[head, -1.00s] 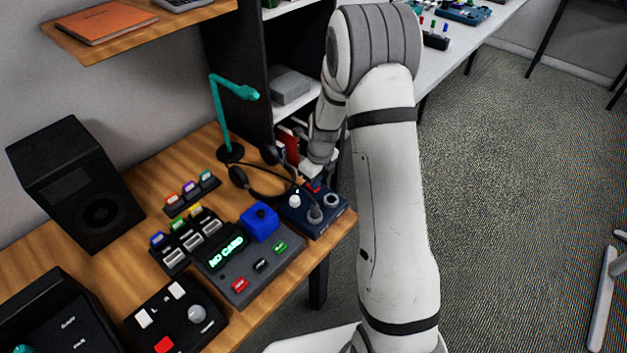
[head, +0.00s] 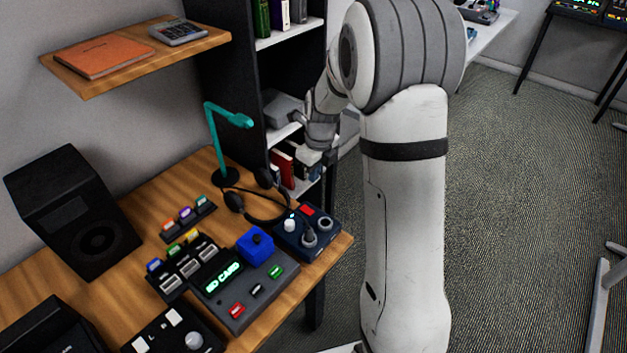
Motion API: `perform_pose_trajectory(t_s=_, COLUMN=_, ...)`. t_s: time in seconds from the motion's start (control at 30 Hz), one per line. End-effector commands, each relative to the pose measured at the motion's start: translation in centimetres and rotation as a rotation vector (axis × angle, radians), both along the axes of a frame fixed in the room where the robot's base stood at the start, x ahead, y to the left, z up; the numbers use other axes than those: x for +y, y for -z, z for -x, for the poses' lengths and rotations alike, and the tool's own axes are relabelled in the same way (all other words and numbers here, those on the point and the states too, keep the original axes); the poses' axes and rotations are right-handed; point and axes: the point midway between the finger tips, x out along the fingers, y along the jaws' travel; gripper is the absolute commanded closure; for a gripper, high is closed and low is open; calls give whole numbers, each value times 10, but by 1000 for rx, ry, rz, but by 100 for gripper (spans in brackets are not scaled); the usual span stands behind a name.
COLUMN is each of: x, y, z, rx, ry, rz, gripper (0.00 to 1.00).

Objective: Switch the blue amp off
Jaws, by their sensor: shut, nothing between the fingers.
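The blue amp (head: 296,246) is a dark blue box at the right end of the wooden desk. It has a white knob (head: 289,225), a red switch (head: 307,211) at its back edge, and two round sockets in front, one with a dark plug (head: 308,235) in it. A small pale spot shows near the knob; whether it is a lit lamp is too small to tell. The switch's position is also too small to tell. My gripper (head: 330,176) is shut and empty, above and behind the amp, apart from it.
A shelf unit (head: 280,133) stands behind my gripper.

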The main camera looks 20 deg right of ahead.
Motion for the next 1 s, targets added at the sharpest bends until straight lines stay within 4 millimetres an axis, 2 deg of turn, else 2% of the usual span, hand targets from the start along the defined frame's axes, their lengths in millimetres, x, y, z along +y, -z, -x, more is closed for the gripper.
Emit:
perform_pose_trajectory(t_s=0.3, x=0, y=-1, z=0, rx=0, ry=0, rz=0, gripper=100)
perform_pose_trajectory(t_s=0.47, x=12, y=-3, z=-12, rx=-4, ry=-3, rz=1, gripper=100)
perform_pose_trajectory(t_s=0.73, x=11, y=-4, z=-12, rx=-3, ry=0, rz=0, gripper=100)
perform_pose_trajectory(t_s=0.87, x=12, y=5, z=-12, rx=1, ry=0, rz=1, gripper=100)
perform_pose_trajectory(t_s=1.0, x=13, y=28, z=-14, rx=2, ry=0, rz=1, gripper=100)
